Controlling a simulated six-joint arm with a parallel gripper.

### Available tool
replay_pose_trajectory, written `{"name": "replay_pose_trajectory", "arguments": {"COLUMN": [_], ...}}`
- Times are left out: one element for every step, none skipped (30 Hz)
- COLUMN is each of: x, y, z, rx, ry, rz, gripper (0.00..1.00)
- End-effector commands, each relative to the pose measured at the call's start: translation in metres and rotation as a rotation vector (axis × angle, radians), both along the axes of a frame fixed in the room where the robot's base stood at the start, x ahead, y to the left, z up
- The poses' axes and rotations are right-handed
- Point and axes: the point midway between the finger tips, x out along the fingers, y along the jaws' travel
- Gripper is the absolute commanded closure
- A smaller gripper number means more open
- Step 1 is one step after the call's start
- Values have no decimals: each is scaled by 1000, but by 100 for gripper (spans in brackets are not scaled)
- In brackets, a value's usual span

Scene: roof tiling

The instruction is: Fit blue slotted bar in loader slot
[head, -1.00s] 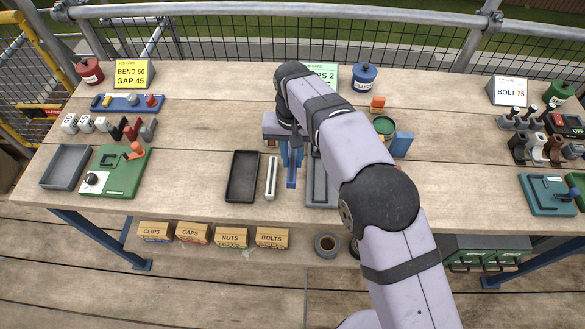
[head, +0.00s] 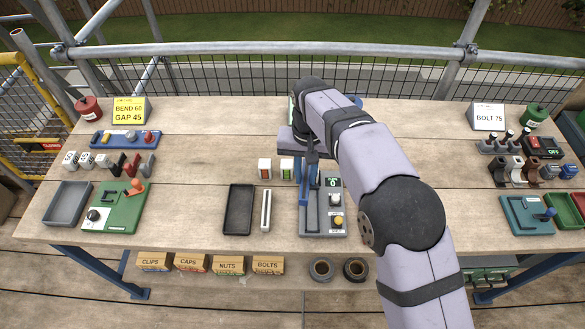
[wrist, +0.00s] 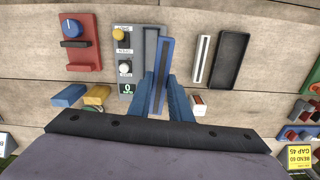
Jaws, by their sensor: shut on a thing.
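My gripper (wrist: 163,98) is shut on the blue slotted bar (wrist: 163,72), which stands out lengthwise between its two blue fingers. In the head view the bar (head: 303,196) is at the left side of the grey loader (head: 325,229). The loader also shows in the wrist view (wrist: 126,82), with a yellow knob, a white knob and a green display reading 0. Its long slot (wrist: 151,45) lies just left of the bar there, partly covered by it. The bar is slightly tilted to the slot. I cannot tell its height above the loader.
A white slotted bar (head: 266,210) and an empty black tray (head: 239,208) lie left of the loader. Two small white blocks with red and green marks (head: 265,168) stand behind. A green fixture (head: 115,206) is further left. Wood right of the loader is partly hidden by my arm.

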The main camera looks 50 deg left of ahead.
Motion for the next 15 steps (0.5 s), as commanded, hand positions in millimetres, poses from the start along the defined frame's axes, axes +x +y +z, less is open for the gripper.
{"name": "replay_pose_trajectory", "arguments": {"x": [3, 4, 5, 7, 8, 8, 8, 8, 6, 6, 6, 6, 8, 10, 11], "y": [-8, -13, -18, -22, -25, -30, -32, -35, -36, -37, -37, -36, -32, -30, -28], "z": [10, 10, 9, 6, 5, 0, -6, -10, -21, -28, -34, -41, -41, -42, -44], "rx": [-3, -3, -3, -3, -3, -3, -3, -4, -4, -3, -3, -2, 2, 2, 2], "ry": [2, 2, 2, 2, 2, 2, 2, 2, 2, 2, 2, 1, -1, -1, -1], "rz": [-11, -17, -24, -26, -28, -29, -24, -21, -9, 0, 11, 28, 36, 43, 53], "gripper": [100, 100, 100, 100, 100, 100, 100, 100, 100, 100, 100, 100, 100, 100, 100]}}
